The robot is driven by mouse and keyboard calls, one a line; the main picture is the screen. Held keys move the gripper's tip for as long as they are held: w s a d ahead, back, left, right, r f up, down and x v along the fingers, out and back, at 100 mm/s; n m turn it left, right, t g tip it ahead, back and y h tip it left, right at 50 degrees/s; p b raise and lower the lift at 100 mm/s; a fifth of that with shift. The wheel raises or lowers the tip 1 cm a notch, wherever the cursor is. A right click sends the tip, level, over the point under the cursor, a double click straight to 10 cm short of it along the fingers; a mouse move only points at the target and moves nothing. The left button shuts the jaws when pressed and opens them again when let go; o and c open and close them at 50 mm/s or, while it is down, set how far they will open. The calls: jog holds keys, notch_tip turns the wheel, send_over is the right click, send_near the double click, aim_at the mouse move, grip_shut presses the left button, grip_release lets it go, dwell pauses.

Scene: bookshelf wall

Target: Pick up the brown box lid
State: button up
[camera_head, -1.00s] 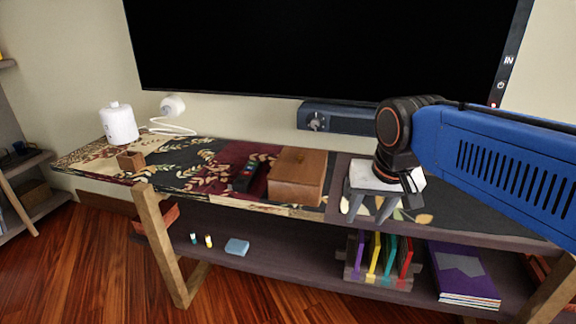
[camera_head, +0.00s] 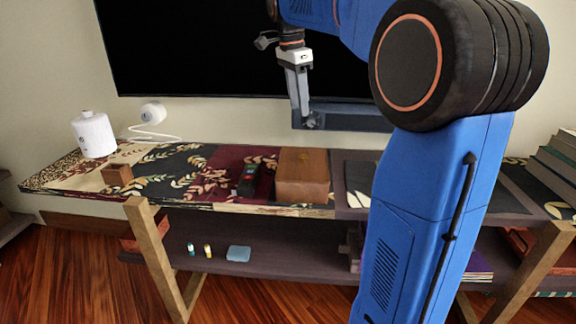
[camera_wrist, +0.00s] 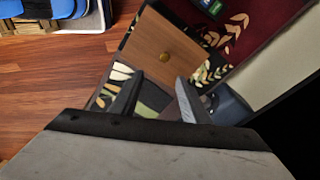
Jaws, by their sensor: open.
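The brown box with its lid (camera_head: 303,164) sits on the patterned cloth on the upper shelf, right of the middle. The fingers are clear of the lid.
A dark remote (camera_head: 248,180) lies just left of the box. A small brown block (camera_head: 117,174) and a white canister (camera_head: 93,134) stand farther left. The television (camera_head: 190,50) hangs above.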

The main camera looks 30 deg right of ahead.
jog(key=w, duration=0.2)
send_over(303, 155)
jog(key=a, duration=0.1)
jog(key=shift+m, duration=0.4)
notch_tip(303, 155, down, 12)
jog(key=shift+s+a+r, duration=0.1)
jog(key=shift+a+r, duration=0.05)
jog(key=shift+r, duration=0.05)
jog(key=shift+d+f, duration=0.2)
jog(key=shift+f, duration=0.7)
jog(key=shift+d+f, duration=0.15)
jog(key=shift+f, duration=0.7)
jog(key=shift+d+f, duration=0.2)
jog(key=shift+f, duration=0.7)
grip_shut()
